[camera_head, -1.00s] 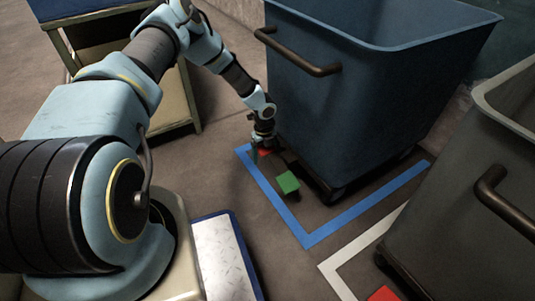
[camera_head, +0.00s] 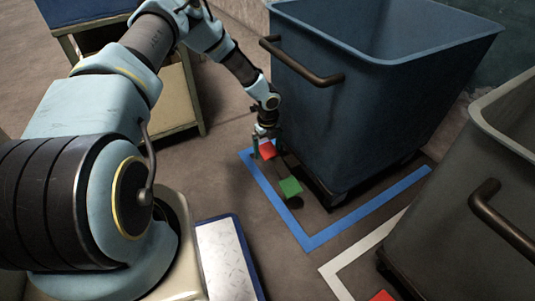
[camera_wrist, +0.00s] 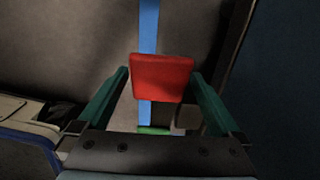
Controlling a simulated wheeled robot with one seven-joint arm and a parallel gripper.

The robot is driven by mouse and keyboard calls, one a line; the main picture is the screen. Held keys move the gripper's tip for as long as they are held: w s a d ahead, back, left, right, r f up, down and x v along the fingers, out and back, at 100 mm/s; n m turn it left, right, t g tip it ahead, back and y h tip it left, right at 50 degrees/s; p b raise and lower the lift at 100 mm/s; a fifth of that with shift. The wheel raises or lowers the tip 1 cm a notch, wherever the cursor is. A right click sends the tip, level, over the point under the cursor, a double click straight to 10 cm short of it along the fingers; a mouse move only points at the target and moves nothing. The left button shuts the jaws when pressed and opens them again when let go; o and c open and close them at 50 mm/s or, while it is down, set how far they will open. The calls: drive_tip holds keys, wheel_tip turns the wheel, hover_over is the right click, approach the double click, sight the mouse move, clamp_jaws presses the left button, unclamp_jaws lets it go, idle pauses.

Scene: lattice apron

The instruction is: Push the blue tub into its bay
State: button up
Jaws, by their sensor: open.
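The blue tub (camera_head: 385,110) stands upright on casters, with a dark handle (camera_head: 300,62) on its near-left side. Its bay is outlined by blue floor tape (camera_head: 315,240); the tub stands at least partly inside, its far side hidden. A red pad (camera_head: 267,150) and a green pad (camera_head: 290,187) stick out low beside the tub. My gripper (camera_head: 265,141) points down at the red pad. In the wrist view the red pad (camera_wrist: 162,78) lies between the open green fingers, with apparent gaps at both sides. The green pad (camera_wrist: 154,130) is mostly hidden there.
A grey tub (camera_head: 470,190) with a dark handle and its own red pad (camera_head: 381,296) stands at the right, by white floor tape (camera_head: 345,260). A table (camera_head: 178,95) stands at the back left. Bare floor lies left of the blue tape.

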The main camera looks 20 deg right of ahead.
wheel_tip(320, 180, up, 5)
drive_tip(key=shift+p, duration=0.6)
